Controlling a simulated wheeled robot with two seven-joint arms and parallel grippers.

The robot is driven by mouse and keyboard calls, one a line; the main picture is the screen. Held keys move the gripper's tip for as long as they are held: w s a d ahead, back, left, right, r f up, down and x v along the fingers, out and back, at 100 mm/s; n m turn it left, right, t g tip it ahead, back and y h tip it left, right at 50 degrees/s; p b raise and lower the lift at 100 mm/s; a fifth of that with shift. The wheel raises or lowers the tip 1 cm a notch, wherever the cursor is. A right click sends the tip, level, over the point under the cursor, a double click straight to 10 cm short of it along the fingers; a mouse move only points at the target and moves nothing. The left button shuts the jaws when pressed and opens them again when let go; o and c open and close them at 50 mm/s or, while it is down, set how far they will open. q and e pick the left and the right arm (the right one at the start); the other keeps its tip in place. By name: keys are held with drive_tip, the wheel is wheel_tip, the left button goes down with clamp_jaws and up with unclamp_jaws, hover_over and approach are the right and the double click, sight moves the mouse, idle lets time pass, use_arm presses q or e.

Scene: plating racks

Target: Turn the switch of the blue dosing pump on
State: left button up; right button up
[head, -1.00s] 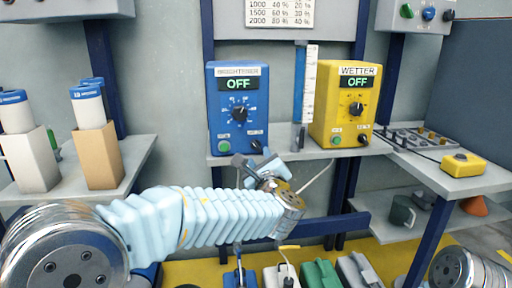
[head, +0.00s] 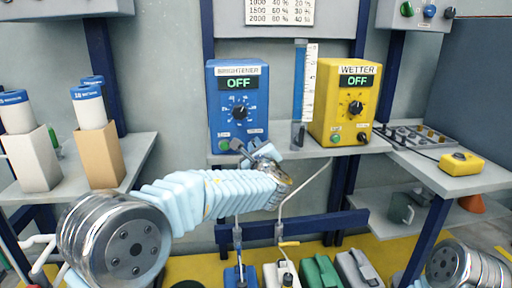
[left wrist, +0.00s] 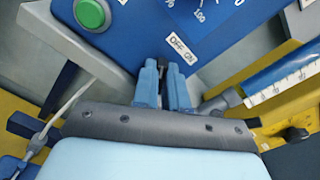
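The blue dosing pump (head: 222,128), labelled BRIGHTENER, stands on the shelf with its display reading OFF. Its OFF/ON label shows in the left wrist view (left wrist: 182,50); the switch is hidden by my fingers in the head view. My left gripper (left wrist: 163,78) is at the pump's lower right front, its two light-blue fingertips just below the label with a narrow gap between them. Something dark shows in that gap, but I cannot tell whether the fingers touch the switch. My right gripper is out of view.
The yellow WETTER pump (head: 322,100), also reading OFF, stands to the right. A clear measuring tube (head: 298,135) stands between the pumps. The green button (left wrist: 90,14) is left of my fingers. Bottles in holders (head: 98,155) stand on the left shelf.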

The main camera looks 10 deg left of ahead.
use_arm(q)
drive_tip(key=shift+m, duration=0.4)
clamp_jaws()
drive_tip(key=shift+w+d+m+p, duration=0.15)
drive_tip(key=shift+m+p, duration=1.2)
drive_tip(key=shift+m, duration=1.9)
drive_tip(key=shift+s+d+m+p, duration=0.15)
drive_tip(key=shift+m+p, duration=1.15)
drive_tip(key=shift+m, duration=1.95)
drive_tip(key=shift+w, duration=0.1)
drive_tip(key=o, duration=0.7)
unclamp_jaws()
drive_tip(key=shift+c, duration=0.2)
drive_tip(key=shift+d, duration=0.1)
